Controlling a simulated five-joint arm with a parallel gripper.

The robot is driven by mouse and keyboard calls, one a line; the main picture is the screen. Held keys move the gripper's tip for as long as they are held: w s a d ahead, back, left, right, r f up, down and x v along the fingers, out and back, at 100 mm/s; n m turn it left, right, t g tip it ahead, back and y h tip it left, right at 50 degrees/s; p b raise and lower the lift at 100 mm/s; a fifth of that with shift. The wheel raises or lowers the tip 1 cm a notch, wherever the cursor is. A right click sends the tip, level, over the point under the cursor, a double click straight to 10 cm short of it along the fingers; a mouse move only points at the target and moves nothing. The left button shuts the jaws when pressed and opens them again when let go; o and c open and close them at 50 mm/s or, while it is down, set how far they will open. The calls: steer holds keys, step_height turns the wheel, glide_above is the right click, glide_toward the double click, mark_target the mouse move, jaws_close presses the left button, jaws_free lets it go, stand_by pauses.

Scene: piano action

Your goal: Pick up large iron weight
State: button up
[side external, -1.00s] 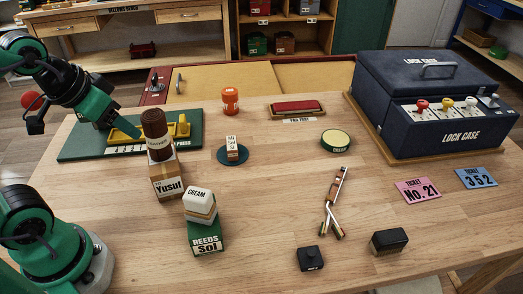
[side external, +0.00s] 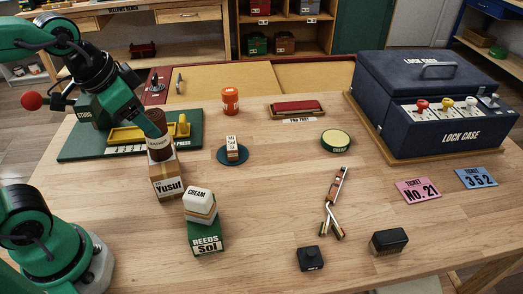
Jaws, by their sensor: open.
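Two dark pieces lie at the front right of the table: a small black block with a knob (side external: 310,259) and a wider black block (side external: 389,241). I cannot tell for sure which is the large iron weight. My gripper (side external: 155,130) is open at the far left, well away from both. Its green fingers reach down at the top of a dark brown labelled cylinder (side external: 160,152), hiding part of it. The cylinder stands on a cardboard box marked Yusuf (side external: 166,182). I cannot tell whether the fingers touch it.
A cream block stands on a green REEDS box (side external: 206,238) nearer the front. The blue lock case (side external: 432,105) fills the back right. The middle of the table is mostly clear.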

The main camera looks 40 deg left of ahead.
steer(key=w+d+m+g, duration=0.2)
steer(key=w+d+m, duration=0.4)
steer(key=d+m, duration=0.15)
steer(key=m+g, duration=0.3)
steer(key=m, duration=1.3)
glide_above(312, 251)
steer(key=shift+y, duration=0.3)
step_height(312, 251, down, 17)
steer(key=shift+a+r, duration=0.1)
steer(key=shift+a, duration=0.05)
steer(key=shift+f, duration=1.5)
steer(key=shift+f, duration=0.1)
steer(key=shift+f, duration=2.5)
